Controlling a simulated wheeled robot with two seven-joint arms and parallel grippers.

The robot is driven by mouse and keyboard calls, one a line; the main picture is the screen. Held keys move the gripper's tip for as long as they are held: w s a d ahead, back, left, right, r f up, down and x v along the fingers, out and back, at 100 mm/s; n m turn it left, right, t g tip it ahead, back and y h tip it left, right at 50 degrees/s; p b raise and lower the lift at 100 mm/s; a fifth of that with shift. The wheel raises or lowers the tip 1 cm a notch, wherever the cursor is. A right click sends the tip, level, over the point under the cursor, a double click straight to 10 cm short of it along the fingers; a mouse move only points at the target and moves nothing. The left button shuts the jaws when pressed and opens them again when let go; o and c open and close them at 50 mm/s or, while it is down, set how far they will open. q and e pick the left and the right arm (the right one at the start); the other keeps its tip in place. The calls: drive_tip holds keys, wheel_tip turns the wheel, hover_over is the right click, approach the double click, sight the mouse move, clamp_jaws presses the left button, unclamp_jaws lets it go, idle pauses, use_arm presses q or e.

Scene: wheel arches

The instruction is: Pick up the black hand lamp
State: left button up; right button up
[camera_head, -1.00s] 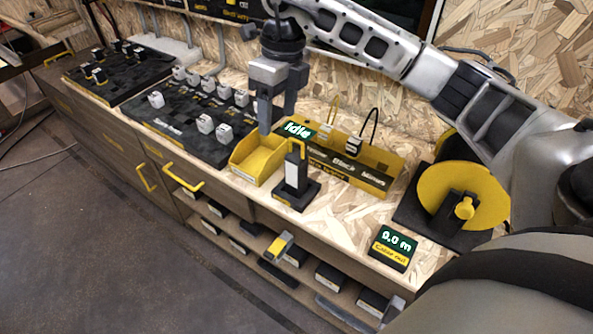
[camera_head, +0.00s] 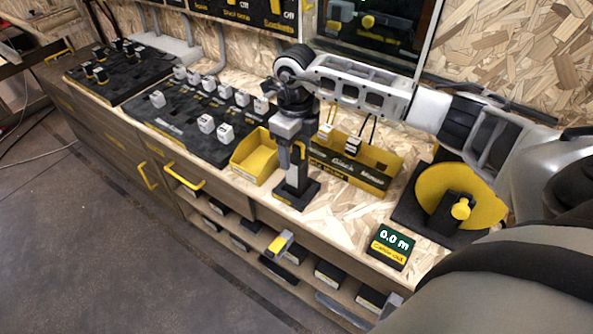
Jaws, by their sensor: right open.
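A black upright piece (camera_head: 292,183) stands on a flat black base (camera_head: 302,199) near the bench's front edge. It looks like the black hand lamp, but I cannot be sure. My right gripper (camera_head: 292,162) points down at its top with the jaws open. The fingers overlap the upper part of the piece, so its yellow-edged top is mostly hidden. I cannot tell whether the fingers touch it. My left gripper is not in view.
A yellow bin (camera_head: 254,160) stands close on the left. A yellow labelled rack (camera_head: 350,170) is behind. A yellow cable reel (camera_head: 458,197) and a "0.0 m" display (camera_head: 391,246) are to the right. Black boards with grey blocks (camera_head: 190,125) fill the left. Bare bench lies in front of the rack.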

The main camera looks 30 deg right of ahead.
sight(297, 155)
drive_tip(key=shift+d+f, duration=0.1)
drive_tip(key=shift+f, duration=1.45)
clamp_jaws()
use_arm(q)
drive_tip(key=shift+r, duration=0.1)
use_arm(e)
drive_tip(key=shift+r, duration=0.1)
